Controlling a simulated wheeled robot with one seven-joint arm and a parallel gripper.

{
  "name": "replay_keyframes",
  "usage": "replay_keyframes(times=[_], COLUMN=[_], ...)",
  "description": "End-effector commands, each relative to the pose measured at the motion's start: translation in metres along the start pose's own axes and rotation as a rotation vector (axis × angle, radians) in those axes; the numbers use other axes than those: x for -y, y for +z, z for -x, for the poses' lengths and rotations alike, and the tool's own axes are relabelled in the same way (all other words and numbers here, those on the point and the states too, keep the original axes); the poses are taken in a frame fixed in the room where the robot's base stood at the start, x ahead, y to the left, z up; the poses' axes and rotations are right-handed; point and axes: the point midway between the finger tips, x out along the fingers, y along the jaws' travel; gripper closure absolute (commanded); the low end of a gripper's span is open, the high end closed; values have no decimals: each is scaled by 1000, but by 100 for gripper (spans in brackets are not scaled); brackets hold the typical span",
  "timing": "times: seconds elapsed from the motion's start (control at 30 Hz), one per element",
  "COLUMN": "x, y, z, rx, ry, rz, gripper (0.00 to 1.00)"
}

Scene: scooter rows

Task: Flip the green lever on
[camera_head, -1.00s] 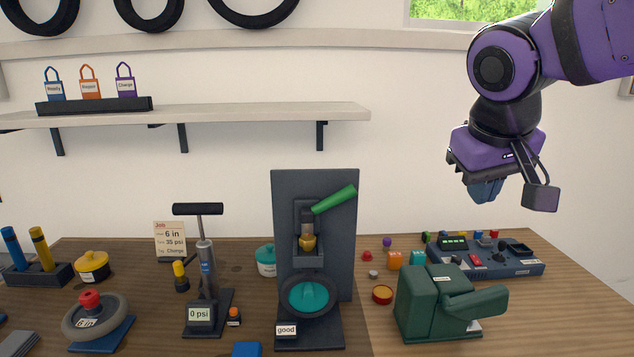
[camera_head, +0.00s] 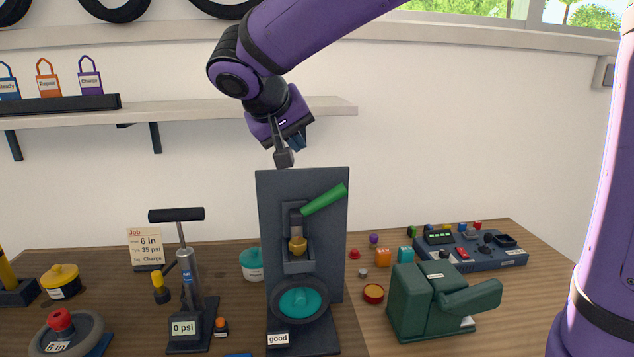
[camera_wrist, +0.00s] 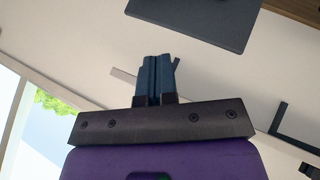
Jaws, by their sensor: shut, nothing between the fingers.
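The green lever (camera_head: 325,199) is on a dark upright panel (camera_head: 331,235) at the middle of the bench. It slants up to the right from a brass-coloured fitting (camera_head: 298,246). Below it is a round teal plate (camera_head: 300,301) with a "good" label at the base. My gripper (camera_head: 299,142) is above the panel's top edge, apart from the lever, and looks shut and empty. In the wrist view the blue fingers (camera_wrist: 154,78) are together, with the dark panel (camera_wrist: 195,18) at the top of the picture. The lever is not visible there.
A pump with a gauge (camera_head: 188,290) stands left of the panel. A green clamp-like block (camera_head: 430,300) stands right, with a control box (camera_head: 470,250) behind it. A wall shelf (camera_head: 200,113) runs behind my gripper. Small coloured parts lie between.

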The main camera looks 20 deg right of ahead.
Motion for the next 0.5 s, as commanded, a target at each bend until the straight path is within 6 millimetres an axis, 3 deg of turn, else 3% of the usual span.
replay_keyframes(times=[0.33,0.5], x=[0,-1], y=[0,0], z=[-2,-18], rx=[1,1], ry=[0,1], rz=[0,0], gripper=[100,100])
